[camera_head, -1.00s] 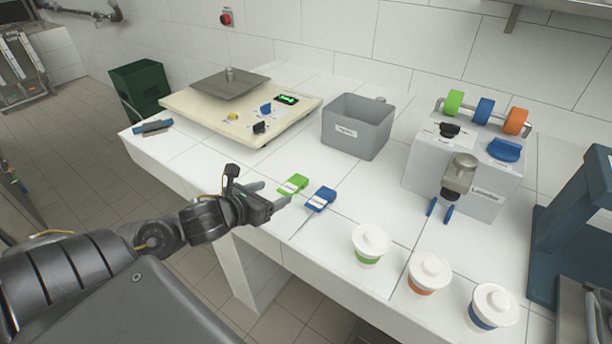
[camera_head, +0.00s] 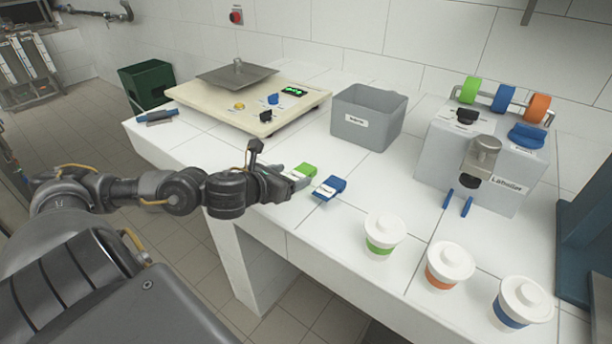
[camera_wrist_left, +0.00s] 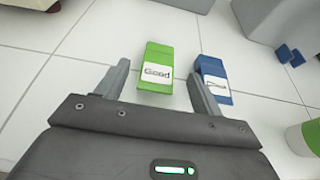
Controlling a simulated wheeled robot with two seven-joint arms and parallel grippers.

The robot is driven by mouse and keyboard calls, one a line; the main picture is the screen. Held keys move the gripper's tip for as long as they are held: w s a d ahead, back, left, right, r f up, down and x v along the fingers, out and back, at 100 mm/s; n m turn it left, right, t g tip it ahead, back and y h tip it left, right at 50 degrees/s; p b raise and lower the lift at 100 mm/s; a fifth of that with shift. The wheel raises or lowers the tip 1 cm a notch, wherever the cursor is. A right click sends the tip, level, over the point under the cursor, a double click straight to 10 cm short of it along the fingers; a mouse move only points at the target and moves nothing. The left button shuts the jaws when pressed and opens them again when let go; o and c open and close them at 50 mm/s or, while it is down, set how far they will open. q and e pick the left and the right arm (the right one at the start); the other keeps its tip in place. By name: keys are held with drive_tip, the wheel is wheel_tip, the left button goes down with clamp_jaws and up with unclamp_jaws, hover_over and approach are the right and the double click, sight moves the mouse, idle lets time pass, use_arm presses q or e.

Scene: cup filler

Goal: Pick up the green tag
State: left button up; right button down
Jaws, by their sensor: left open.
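The green tag (camera_head: 304,171) lies flat on the white table beside the blue tag (camera_head: 329,188). In the left wrist view the green tag (camera_wrist_left: 157,68) has a white label reading "Good" and lies just ahead of and between my finger lines. The blue tag (camera_wrist_left: 213,80) is beside it, just beyond my right-hand finger. My left gripper (camera_head: 292,186) is open and empty; its fingers (camera_wrist_left: 158,85) show spread apart in the wrist view. In the head view it is close to the green tag and partly covers its near side. My right gripper is not seen.
A grey bin (camera_head: 368,118) and a cream scale (camera_head: 250,108) stand behind the tags. A labeller (camera_head: 480,160) is at the right. Several lidded cups, such as the green-banded one (camera_head: 384,232), stand near the front edge. A dark blue tool (camera_head: 157,117) lies at the table's left end.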

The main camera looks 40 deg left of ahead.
sight(300, 173)
use_arm(q)
drive_tip(key=shift+w, duration=0.15)
drive_tip(key=p+x, duration=0.1)
drive_tip(key=x, duration=0.4)
drive_tip(key=shift+f, duration=0.15)
drive_tip(key=shift+a, duration=0.1)
drive_tip(key=c, duration=1)
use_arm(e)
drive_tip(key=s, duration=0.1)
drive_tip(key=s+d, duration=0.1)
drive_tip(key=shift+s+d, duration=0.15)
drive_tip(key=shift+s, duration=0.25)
